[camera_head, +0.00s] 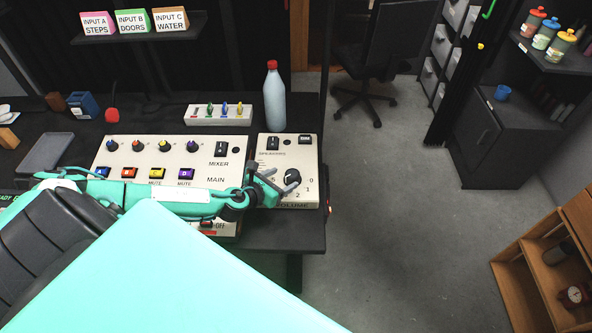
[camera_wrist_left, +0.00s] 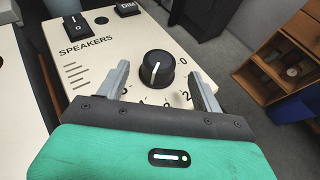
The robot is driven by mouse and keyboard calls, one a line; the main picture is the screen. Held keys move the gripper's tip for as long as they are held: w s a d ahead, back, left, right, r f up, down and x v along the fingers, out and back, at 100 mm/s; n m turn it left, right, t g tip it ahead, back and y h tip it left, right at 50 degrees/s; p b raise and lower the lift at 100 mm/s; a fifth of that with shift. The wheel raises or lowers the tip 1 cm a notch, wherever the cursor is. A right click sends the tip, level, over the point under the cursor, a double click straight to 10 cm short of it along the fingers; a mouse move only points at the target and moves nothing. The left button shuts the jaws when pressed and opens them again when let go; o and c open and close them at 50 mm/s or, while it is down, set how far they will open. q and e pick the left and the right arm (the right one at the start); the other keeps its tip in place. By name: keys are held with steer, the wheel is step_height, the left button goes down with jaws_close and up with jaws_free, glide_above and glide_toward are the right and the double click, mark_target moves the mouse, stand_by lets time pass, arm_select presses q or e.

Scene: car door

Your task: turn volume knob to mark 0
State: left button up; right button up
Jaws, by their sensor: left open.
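The black round volume knob (camera_head: 292,177) sits on the pale speaker panel (camera_head: 273,150), with the numbers 0, 1 and 2 printed at its right and below. The wrist view shows the knob (camera_wrist_left: 157,70) with a white pointer line running roughly up and down the picture. The 0 is to its upper right and the 2 to its lower right. My left gripper (camera_head: 283,180) is open, one finger on each side of the knob, with gaps between fingers and knob in the wrist view. The right finger hides part of the scale. My right gripper is not in view.
The SPEAKERS switch (camera_wrist_left: 75,24) and DIM button (camera_wrist_left: 128,8) lie beyond the knob. The mixer panel (camera_head: 130,150) is left of the speaker panel. A bottle with a red cap (camera_head: 274,100) stands behind it. Open floor (camera_head: 400,220) is to the right.

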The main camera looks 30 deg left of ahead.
mark_target(291, 174)
arm_select(q)
steer(key=x, duration=0.6)
steer(key=shift+w+d+f+p, duration=0.1)
steer(key=shift+w+p, duration=0.25)
steer(key=shift+w+f, duration=0.2)
steer(key=shift+w, duration=0.3)
